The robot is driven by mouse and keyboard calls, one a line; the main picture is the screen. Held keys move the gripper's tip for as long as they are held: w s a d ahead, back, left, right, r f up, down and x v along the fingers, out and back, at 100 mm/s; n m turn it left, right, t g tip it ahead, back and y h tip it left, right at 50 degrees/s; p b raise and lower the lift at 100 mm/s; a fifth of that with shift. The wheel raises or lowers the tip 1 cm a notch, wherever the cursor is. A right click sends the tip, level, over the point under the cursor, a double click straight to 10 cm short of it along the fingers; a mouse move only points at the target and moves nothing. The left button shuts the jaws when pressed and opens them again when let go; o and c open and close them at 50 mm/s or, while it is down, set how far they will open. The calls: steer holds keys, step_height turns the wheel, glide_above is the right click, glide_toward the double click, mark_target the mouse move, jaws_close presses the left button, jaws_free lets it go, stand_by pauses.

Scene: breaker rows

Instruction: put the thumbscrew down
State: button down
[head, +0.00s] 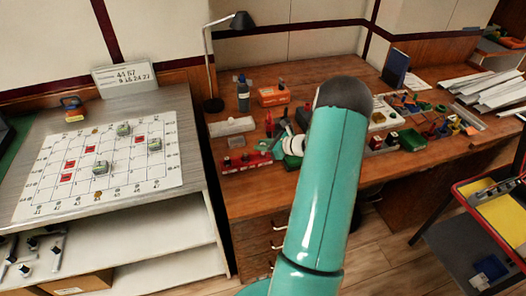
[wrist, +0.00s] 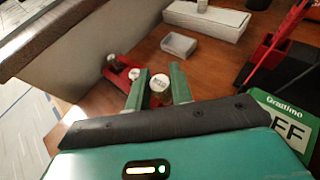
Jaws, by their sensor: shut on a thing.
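My gripper (wrist: 158,80) shows in the wrist view with its two green fingers on either side of the thumbscrew (wrist: 160,88). It is shut on the thumbscrew, which has a pale round marked top and a brassy body. The thumbscrew is upright over the brown bench; I cannot tell whether it touches anything below. A red rack (wrist: 119,68) lies just beyond the fingers, with a similar pale-topped piece (wrist: 135,74) at its near end. In the head view my teal arm hides most of the gripper, near the red rack (head: 246,163).
In the wrist view, a small clear box (wrist: 179,45) and a long white box (wrist: 206,19) lie beyond the rack. In the head view, a grid board (head: 120,180) lies on the left table.

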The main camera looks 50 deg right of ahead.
steer(key=shift+w+d+f, duration=0.15)
steer(key=shift+f, duration=1.65)
steer(key=shift+f, duration=0.1)
steer(key=c, duration=1.2)
jaws_free()
steer(key=shift+c, duration=0.2)
